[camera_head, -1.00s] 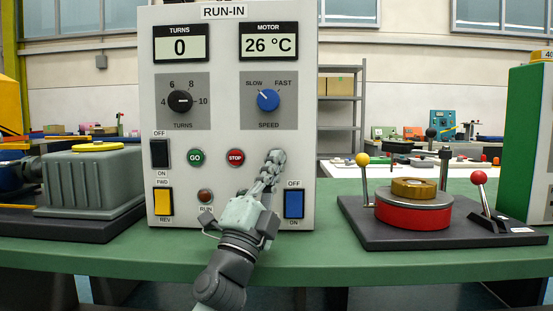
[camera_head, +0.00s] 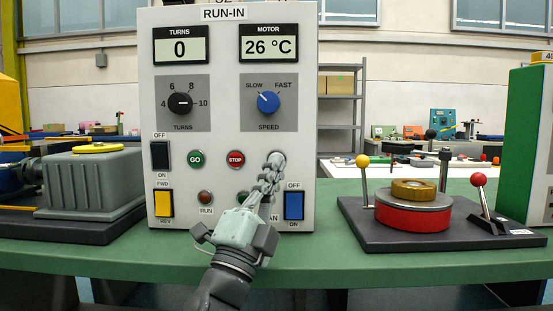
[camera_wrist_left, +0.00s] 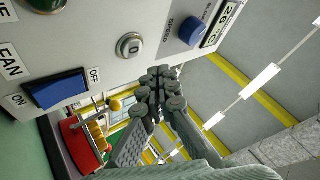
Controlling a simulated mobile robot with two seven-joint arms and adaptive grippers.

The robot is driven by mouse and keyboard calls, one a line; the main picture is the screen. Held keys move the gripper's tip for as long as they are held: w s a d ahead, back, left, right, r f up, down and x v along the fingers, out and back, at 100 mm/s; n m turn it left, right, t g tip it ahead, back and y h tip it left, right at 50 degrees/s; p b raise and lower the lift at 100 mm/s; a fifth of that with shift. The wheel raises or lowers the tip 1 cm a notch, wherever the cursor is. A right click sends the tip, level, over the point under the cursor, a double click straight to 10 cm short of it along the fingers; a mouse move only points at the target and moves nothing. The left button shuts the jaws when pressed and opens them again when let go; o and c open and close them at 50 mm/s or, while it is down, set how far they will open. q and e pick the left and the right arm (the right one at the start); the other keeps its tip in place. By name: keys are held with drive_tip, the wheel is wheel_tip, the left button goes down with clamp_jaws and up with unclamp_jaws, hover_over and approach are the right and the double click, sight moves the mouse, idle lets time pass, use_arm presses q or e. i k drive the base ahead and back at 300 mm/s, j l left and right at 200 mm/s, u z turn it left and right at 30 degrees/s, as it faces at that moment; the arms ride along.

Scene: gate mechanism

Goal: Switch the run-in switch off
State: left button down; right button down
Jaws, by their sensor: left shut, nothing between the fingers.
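The grey run-in box (camera_head: 225,140), labelled RUN-IN, stands upright on the green bench. A black OFF/ON rocker (camera_head: 159,154) is on its left side, and a blue OFF/ON rocker (camera_head: 294,205) is at lower right; it also shows in the left wrist view (camera_wrist_left: 58,90). I cannot tell which side of the black one is pressed. My left gripper (camera_head: 274,161) is shut and empty, with its fingertips in front of the panel, right of the STOP button and above the blue rocker. A round silver control (camera_wrist_left: 129,46) shows near the fingertips in the left wrist view. My right gripper is out of view.
The panel also carries a GO button (camera_head: 195,159), a STOP button (camera_head: 236,159), a yellow FWD/REV rocker (camera_head: 163,203) and a blue speed knob (camera_head: 269,103). A fixture with a red disc (camera_head: 412,216) and ball-ended levers stands right. A grey housing (camera_head: 90,184) stands left.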

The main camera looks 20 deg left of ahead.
sight(159, 151)
drive_tip(key=k+j, duration=0.15)
drive_tip(key=k, duration=0.6)
drive_tip(key=k+j, duration=0.1)
drive_tip(key=k, duration=0.65)
